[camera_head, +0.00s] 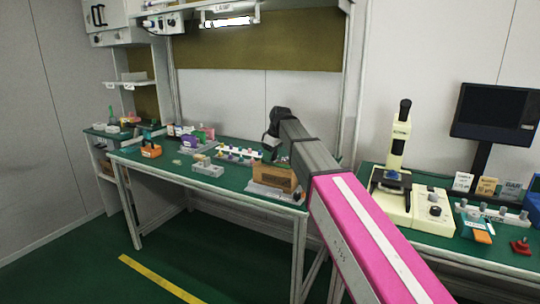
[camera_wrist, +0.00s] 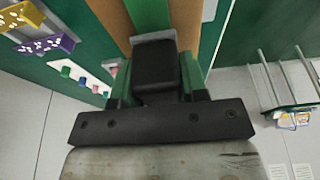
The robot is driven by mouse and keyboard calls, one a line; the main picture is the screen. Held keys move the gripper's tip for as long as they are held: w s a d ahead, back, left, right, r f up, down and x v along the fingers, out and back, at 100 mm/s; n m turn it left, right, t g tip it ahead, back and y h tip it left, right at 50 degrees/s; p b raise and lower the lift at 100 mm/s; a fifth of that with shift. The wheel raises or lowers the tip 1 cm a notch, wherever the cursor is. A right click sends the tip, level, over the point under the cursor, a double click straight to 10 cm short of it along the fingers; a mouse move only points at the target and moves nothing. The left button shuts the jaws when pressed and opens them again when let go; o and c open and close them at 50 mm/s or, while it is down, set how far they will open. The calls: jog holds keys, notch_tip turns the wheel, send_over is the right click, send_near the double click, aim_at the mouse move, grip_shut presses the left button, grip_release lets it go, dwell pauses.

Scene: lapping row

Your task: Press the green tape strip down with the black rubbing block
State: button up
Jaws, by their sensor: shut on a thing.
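The black rubbing block (camera_wrist: 155,68) is between the fingers of my gripper (camera_wrist: 155,90) in the wrist view, and the gripper is shut on it. A grey edge shows at the block's far end. The green tape strip (camera_wrist: 149,14) runs away from beyond the block, along a brown wooden surface (camera_wrist: 110,18); the part under the block is hidden. I cannot tell whether the block touches the strip. In the head view, my arm reaches over the workbench to a brown wooden block (camera_head: 272,177) on a grey base (camera_head: 274,194); my fingertips are hidden there.
The green workbench (camera_head: 140,158) holds grey trays (camera_head: 207,168), an orange-handled item (camera_head: 151,151) and a rack of small coloured pieces (camera_head: 238,153) left of the wooden block. A cream microscope (camera_head: 396,150) stands on the bench to the right. A lamp (camera_head: 228,21) hangs above.

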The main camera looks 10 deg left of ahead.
jog(key=shift+f, duration=0.5)
dwell(0.8)
jog(key=shift+r, duration=0.15)
dwell(0.5)
jog(key=shift+r, duration=3.35)
